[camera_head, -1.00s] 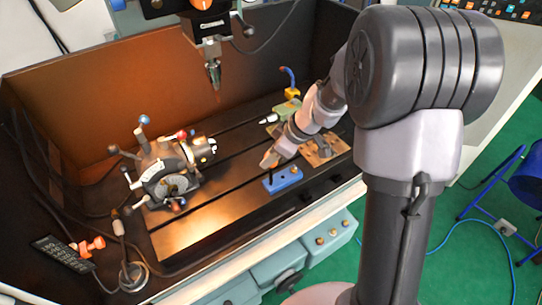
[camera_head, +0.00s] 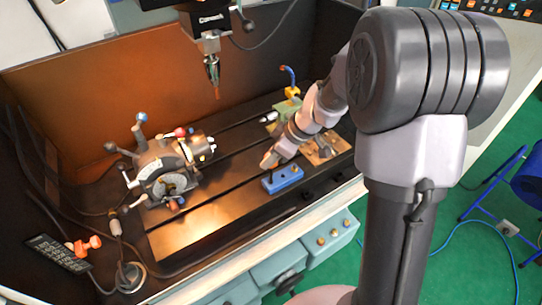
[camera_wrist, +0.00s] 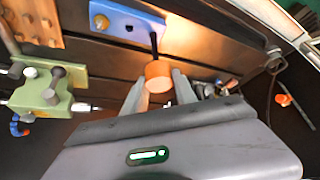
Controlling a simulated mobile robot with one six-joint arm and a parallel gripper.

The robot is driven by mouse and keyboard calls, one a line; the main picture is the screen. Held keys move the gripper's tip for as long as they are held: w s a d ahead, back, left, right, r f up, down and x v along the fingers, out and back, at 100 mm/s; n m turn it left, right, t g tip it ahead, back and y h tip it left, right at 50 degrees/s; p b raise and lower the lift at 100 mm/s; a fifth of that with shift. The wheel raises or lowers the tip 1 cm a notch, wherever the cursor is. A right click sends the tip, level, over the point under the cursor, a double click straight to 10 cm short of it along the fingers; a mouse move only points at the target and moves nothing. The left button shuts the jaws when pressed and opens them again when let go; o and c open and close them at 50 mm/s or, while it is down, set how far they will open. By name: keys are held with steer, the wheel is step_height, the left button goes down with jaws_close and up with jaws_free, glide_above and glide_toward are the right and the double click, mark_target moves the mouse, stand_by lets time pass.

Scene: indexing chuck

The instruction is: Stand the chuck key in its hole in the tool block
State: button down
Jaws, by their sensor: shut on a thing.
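The blue tool block (camera_head: 284,180) lies on the machine table, and it also shows at the top of the wrist view (camera_wrist: 121,21). A dark hole shows in its top face, with a brass-coloured screw near one end. My gripper (camera_head: 268,160) is above the block's left end in the head view. In the wrist view my gripper (camera_wrist: 161,80) is shut on the chuck key's orange end (camera_wrist: 158,73). The key's thin dark shaft (camera_wrist: 154,44) reaches to the block's right end there. I cannot tell how deep its tip sits in a hole.
The indexing chuck (camera_head: 168,172) with ball-ended levers stands left of the block. A spindle (camera_head: 212,70) hangs above the table. A green vise (camera_wrist: 48,92) and a wooden plate (camera_wrist: 35,22) lie beside the block. Slotted table between block and chuck is clear.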

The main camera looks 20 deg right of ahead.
steer(key=shift+f+b, duration=0.85)
steer(key=shift+b, duration=0.05)
steer(key=c, duration=0.9)
jaws_free()
steer(key=p+v, duration=0.5)
steer(key=v, duration=1.2)
steer(key=shift+r, duration=0.2)
steer(key=shift+s+d, duration=0.1)
steer(key=shift+d, duration=0.05)
steer(key=s+a+m+t+h+b, duration=0.1)
steer(key=s+a+m, duration=0.4)
steer(key=s, duration=0.5)
steer(key=s+a+m+t+h+b, duration=0.1)
steer(key=s+a+m+b, duration=0.3)
steer(key=s+m, duration=0.5)
steer(key=shift+s+a+m+h, duration=0.3)
steer(key=shift+s+a, duration=0.1)
steer(key=shift+a, duration=0.45)
